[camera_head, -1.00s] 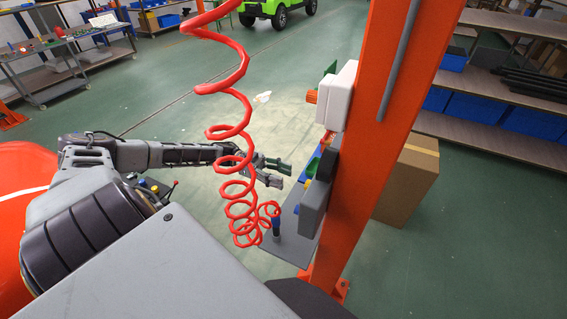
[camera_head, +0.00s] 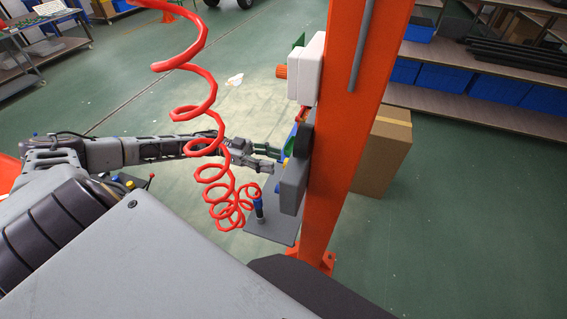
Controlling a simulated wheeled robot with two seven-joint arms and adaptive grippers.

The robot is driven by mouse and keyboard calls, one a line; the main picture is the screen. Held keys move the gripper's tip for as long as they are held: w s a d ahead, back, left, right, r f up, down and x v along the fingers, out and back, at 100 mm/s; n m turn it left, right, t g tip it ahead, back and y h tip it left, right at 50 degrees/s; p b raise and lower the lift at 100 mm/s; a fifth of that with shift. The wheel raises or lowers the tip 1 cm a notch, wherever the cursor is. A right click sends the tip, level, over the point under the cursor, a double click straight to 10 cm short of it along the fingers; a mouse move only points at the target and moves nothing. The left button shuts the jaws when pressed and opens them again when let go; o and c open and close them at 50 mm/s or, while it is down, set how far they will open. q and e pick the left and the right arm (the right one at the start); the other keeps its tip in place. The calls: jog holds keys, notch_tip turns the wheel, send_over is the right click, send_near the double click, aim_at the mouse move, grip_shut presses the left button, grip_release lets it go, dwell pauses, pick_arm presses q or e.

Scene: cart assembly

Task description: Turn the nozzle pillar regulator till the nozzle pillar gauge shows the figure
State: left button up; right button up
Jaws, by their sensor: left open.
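The orange pillar (camera_head: 348,130) stands right of centre, carrying a white box (camera_head: 307,68) with an orange-red ribbed knob (camera_head: 281,72) on its left side. Below it a grey box (camera_head: 292,185) is seen from its edge, with small blue and yellow parts beside it. I cannot tell which part is the regulator, and no gauge face or figure shows. My left gripper (camera_head: 277,158) is open, its green-tipped fingers pointing right, close to the grey box's left side. Contact cannot be told. My right gripper is not in view.
A coiled red hose (camera_head: 197,110) hangs in front of my left arm, ending at a blue-handled nozzle (camera_head: 259,207) over a grey plate (camera_head: 280,229) on the pillar. A cardboard box (camera_head: 384,155) stands behind the pillar. Shelves with blue bins (camera_head: 446,75) are at the back right.

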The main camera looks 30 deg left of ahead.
pick_arm(q)
jog(key=shift+b+x, duration=0.65)
jog(key=shift+x, duration=1.7)
jog(key=c, duration=0.6)
jog(key=m, duration=1.2)
jog(key=shift+m, duration=0.4)
jog(key=shift+c, duration=0.2)
jog(key=o, duration=0.8)
jog(key=shift+a, duration=0.1)
jog(key=shift+o, duration=0.2)
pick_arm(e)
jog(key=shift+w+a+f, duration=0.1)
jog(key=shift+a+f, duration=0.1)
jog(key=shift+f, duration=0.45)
